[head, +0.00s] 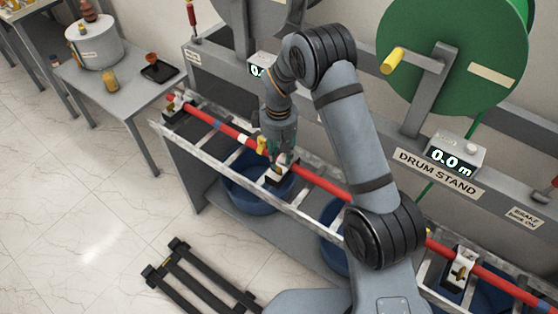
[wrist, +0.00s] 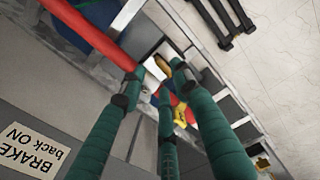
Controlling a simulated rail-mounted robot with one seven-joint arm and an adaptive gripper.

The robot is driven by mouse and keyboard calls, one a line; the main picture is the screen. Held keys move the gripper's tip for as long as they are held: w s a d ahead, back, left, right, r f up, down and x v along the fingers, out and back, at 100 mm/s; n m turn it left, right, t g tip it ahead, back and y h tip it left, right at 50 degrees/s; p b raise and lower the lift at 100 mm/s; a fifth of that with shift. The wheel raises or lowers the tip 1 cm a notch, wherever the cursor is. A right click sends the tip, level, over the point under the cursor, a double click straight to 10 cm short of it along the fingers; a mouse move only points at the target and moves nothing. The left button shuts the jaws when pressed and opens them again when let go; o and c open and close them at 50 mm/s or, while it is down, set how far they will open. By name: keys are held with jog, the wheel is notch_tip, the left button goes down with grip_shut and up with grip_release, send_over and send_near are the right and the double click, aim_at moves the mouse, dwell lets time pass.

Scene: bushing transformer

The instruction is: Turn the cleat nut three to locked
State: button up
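My gripper (wrist: 158,84) has green-sleeved fingers. In the wrist view their tips are spread apart, with no object visibly clamped between them. A brass-coloured nut (wrist: 176,66) shows just beyond the tips, close to the right finger, on a pale cleat (wrist: 156,68); whether a finger touches it I cannot tell. In the head view my gripper (head: 281,154) points down over this middle cleat (head: 283,180) on the red cable (head: 318,183), partly hiding it. Another cleat (head: 462,268) with a brass nut is at lower right, and one (head: 177,104) at the left end. No cleat numbers are readable.
The cable runs along a metal ladder tray (head: 225,160) with blue tubs (head: 250,195) below. The drum stand (head: 437,172) with its green drum (head: 450,60) stands behind. A side table (head: 125,85) is at left. Black frames (head: 200,280) lie on the otherwise clear floor.

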aim_at(277, 168)
jog(key=shift+f, duration=1.7)
jog(key=shift+c, duration=0.5)
grip_shut()
